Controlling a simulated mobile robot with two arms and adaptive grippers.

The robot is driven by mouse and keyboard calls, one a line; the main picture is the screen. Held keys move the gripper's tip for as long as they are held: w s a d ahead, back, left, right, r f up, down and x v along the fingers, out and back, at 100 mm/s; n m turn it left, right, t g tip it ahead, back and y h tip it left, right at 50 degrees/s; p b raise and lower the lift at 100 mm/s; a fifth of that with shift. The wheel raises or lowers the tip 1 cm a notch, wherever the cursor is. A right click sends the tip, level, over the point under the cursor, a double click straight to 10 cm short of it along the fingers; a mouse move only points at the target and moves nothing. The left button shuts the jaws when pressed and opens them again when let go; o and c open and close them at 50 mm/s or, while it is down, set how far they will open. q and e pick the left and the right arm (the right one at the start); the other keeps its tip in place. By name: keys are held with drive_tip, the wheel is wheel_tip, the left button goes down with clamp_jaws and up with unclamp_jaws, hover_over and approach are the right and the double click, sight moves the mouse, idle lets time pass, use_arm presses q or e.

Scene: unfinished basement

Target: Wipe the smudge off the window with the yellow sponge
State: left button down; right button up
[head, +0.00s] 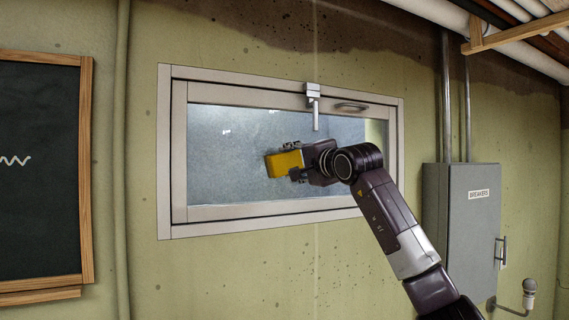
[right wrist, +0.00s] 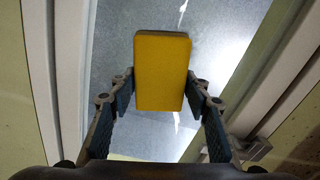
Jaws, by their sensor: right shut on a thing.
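The yellow sponge (head: 284,164) is held in front of the window (head: 230,160), over the middle of its grey glass. My right gripper (head: 300,162) is shut on it, with one finger on each side. In the right wrist view the yellow sponge (right wrist: 162,72) stands out beyond the fingertips of the right gripper (right wrist: 160,95), with the glass behind it. I cannot tell whether the sponge touches the glass. Small pale streaks show on the glass in both views; I cannot tell whether they are the smudge or reflections. My left gripper is not in view.
The window's pale frame (head: 280,78) surrounds the glass, with a latch (head: 313,92) hanging from its top and a handle (head: 351,107) beside it. A grey breaker box (head: 468,225) is at right, a chalkboard (head: 38,165) at left. Bare wall lies below the window.

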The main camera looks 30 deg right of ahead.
sight(260, 163)
drive_tip(key=shift+d, duration=3.4)
drive_tip(key=shift+w+a+b, duration=0.2)
drive_tip(key=shift+a+b, duration=0.45)
drive_tip(key=shift+a, duration=6.35)
drive_tip(key=shift+s+d+f+b, duration=0.1)
drive_tip(key=shift+s+f+b, duration=0.1)
drive_tip(key=shift+s+b, duration=0.7)
drive_tip(key=shift+s+r+b, duration=0.15)
drive_tip(key=shift+s+b, duration=0.6)
drive_tip(key=shift+s, duration=1.3)
drive_tip(key=shift+s+a+b, duration=0.2)
drive_tip(key=shift+s+b, duration=0.35)
drive_tip(key=shift+s, duration=1)
drive_tip(key=shift+w, duration=0.1)
